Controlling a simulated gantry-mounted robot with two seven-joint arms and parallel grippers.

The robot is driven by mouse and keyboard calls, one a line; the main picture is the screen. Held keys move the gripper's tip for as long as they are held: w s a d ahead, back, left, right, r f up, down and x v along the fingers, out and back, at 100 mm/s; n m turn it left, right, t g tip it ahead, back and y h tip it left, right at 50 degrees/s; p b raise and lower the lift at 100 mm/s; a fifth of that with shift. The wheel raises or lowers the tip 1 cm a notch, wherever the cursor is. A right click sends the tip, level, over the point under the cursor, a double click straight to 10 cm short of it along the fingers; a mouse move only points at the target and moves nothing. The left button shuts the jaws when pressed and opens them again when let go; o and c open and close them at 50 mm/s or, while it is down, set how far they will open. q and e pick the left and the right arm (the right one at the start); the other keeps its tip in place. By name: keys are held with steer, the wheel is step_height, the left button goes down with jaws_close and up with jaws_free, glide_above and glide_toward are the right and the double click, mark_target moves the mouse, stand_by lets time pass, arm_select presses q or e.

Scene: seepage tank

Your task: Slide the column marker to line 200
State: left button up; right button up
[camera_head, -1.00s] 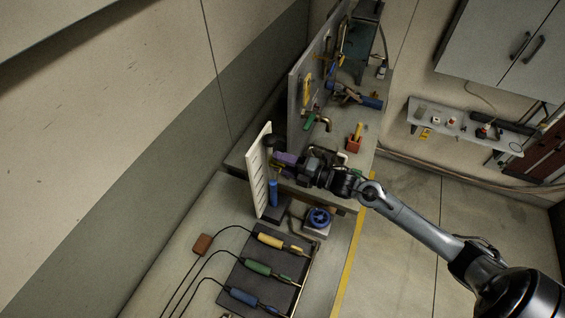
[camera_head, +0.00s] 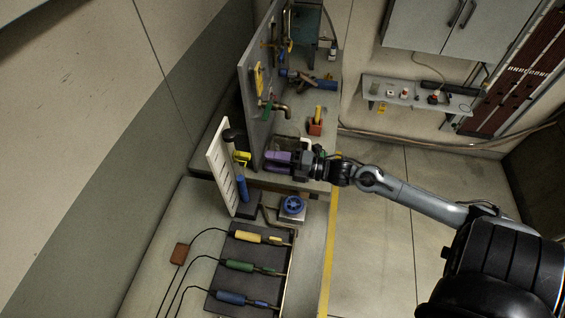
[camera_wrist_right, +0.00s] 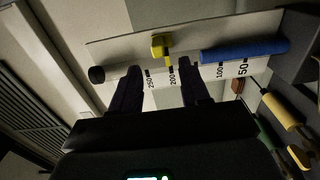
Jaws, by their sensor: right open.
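The white scale board (camera_head: 219,165) stands upright at the bench's left. Its column has a blue lower part (camera_head: 241,190) and a dark top. The yellow column marker (camera_head: 242,157) sits on the column above the blue. In the right wrist view the marker (camera_wrist_right: 160,45) has its pointer beside the label 200 (camera_wrist_right: 172,77); exact alignment I cannot tell. My right gripper (camera_head: 266,160), with purple fingers, is open and empty, a short gap to the right of the marker. In the wrist view its dark fingers (camera_wrist_right: 160,68) lie either side of the marker, apart from it. My left gripper is not visible.
A grey upright panel (camera_head: 258,70) with tools stands behind my right gripper. A blue handwheel (camera_head: 293,205) is in front. A dark mat (camera_head: 229,272) with yellow, green and blue handled tools lies nearer.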

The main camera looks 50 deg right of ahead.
steer(key=shift+v, duration=1.05)
